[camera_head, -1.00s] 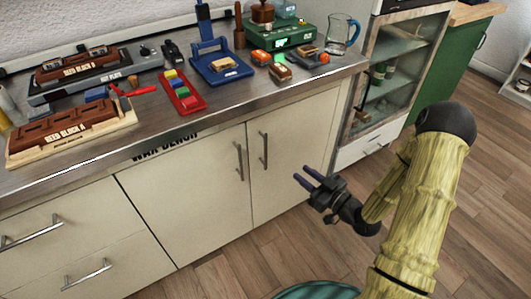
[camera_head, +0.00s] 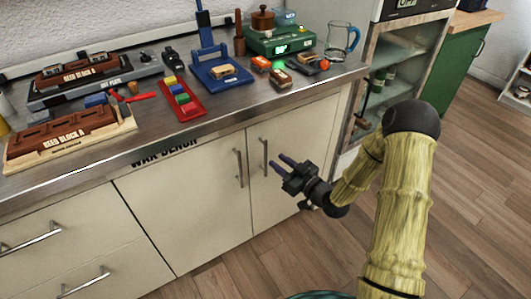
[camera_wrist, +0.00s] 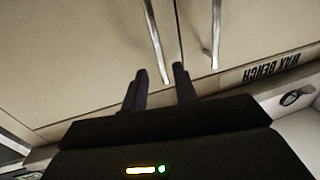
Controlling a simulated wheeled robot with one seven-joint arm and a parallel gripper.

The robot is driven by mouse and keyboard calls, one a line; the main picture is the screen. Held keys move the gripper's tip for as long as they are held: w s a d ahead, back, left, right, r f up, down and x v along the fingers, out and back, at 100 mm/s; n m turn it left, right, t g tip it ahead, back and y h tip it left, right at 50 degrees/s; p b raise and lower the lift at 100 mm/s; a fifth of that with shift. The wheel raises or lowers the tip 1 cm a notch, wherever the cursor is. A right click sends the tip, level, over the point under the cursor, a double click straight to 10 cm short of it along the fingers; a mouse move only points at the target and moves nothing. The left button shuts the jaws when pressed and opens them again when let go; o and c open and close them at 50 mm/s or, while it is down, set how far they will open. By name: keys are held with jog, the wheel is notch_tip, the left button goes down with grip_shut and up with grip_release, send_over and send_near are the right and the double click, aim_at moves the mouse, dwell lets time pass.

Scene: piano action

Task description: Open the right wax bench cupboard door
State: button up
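The right wax bench cupboard door (camera_head: 306,124) is a cream panel and looks shut. Its upright metal bar handle (camera_head: 263,148) is near the door's left edge. The left door (camera_head: 190,205) has a matching handle (camera_head: 239,168) across the seam. My gripper (camera_head: 279,162) is open and empty in front of the right door, just right of its handle in the head view. In the upside-down wrist view, the right door's handle (camera_wrist: 155,40) runs down toward the gap between my fingertips (camera_wrist: 160,78); contact cannot be told. The left door's handle (camera_wrist: 216,34) is farther right.
The metal worktop (camera_head: 220,118) above overhangs the doors and carries reed blocks, a red tray (camera_head: 181,100) and a blue press (camera_head: 222,72). A glass-fronted cabinet (camera_head: 395,75) stands to the right. The wooden floor (camera_head: 250,262) in front is clear.

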jog(key=x, duration=0.7)
jog(key=shift+w+a+b, duration=0.1)
jog(key=shift+a+b, duration=0.05)
jog(key=shift+b, duration=0.2)
grip_shut()
